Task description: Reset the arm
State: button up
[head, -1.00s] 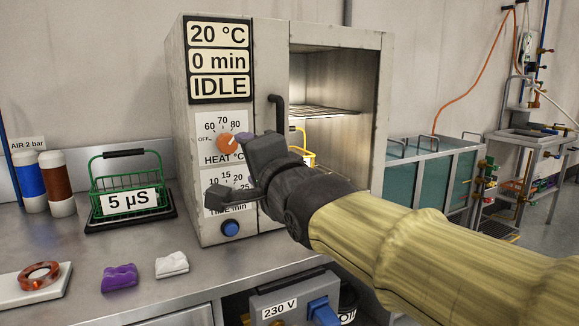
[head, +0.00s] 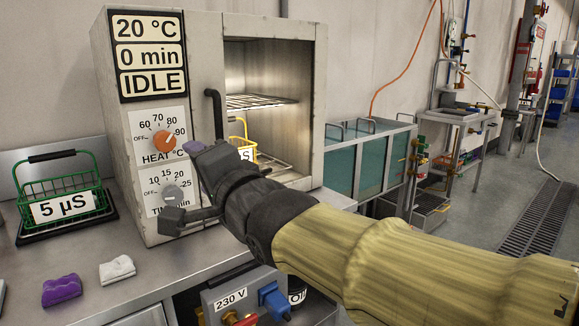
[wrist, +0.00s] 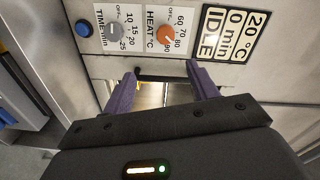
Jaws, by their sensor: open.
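My gripper (head: 188,185) is in front of the grey oven cabinet (head: 123,175), its two fingers spread and nothing held. In the wrist view the purple-padded fingers of my gripper (wrist: 161,73) point at the cabinet front. A dark bar handle (head: 214,112) shows between and beyond the fingertips in the wrist view (wrist: 158,75); I cannot tell whether they touch it. My arm reaches in from the lower right. The orange heat knob (head: 164,141) and grey time knob (head: 172,193) are beside my gripper. The display (head: 151,56) reads 20 °C, 0 min, IDLE.
The oven chamber (head: 290,85) is open, with a wire shelf (head: 262,101) and a yellow-handled basket (head: 240,150) partly hidden by my gripper. A green basket (head: 60,190), purple cloth (head: 62,290) and white cloth (head: 117,269) are at left. Teal tanks (head: 370,165) stand right.

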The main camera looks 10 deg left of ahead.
jog(key=w+d+f+n+g+h+p, duration=0.1)
jog(key=w+d+f+h, duration=0.25)
jog(key=d+f, duration=0.6)
jog(key=w+d+f+n+g+h+p, duration=0.1)
jog(key=w+d+f+g+h+p, duration=0.15)
jog(key=d+f+h, duration=0.5)
jog(key=s+d+f+n+g+h+p, duration=0.1)
jog(key=s+d+f+n+g, duration=0.15)
jog(key=s+d+f, duration=0.5)
jog(key=s+d+f+n+g+h+p, duration=0.1)
jog(key=s+d+f+g, duration=0.35)
jog(key=d+f, duration=0.6)
notch_tip(320, 180, up, 37)
jog(key=p, duration=3.7)
jog(key=shift+a+r+p, duration=0.15)
jog(key=shift+a+p, duration=0.15)
jog(key=shift+a, duration=0.1)
jog(key=shift+t, duration=0.25)
